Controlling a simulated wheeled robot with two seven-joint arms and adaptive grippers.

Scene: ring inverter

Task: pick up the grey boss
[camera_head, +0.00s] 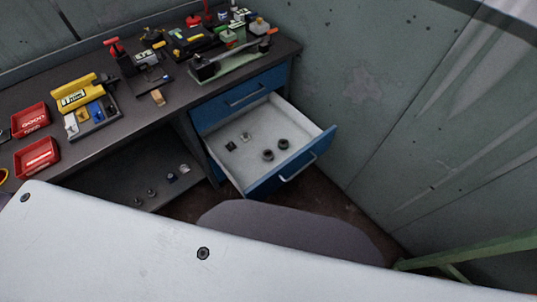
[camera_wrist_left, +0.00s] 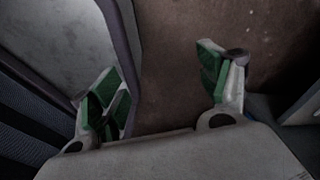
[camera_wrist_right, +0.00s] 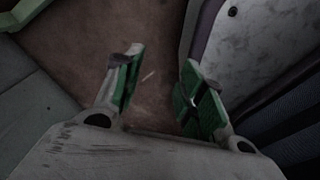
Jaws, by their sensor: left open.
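Small grey and dark pieces lie in an open blue drawer (camera_head: 323,146). They are a small grey piece (camera_head: 245,137), a dark block (camera_head: 231,146) and two dark round rings (camera_head: 268,155). More small pieces stand on the lower shelf, including a grey round piece (camera_head: 151,191). I cannot tell which of these is the grey boss. My left gripper (camera_wrist_left: 160,75) is open and empty over brown floor in the left wrist view. My right gripper (camera_wrist_right: 160,68) is open and empty in the right wrist view. Neither gripper shows in the head view.
The dark workbench (camera_head: 187,93) carries two red bins (camera_head: 37,157), a yellow organiser (camera_head: 76,93) and several tools. A closed blue drawer (camera_head: 243,92) sits above the open one. A grey wall (camera_head: 390,90) stands to the right. A green bar (camera_head: 480,249) crosses the lower right.

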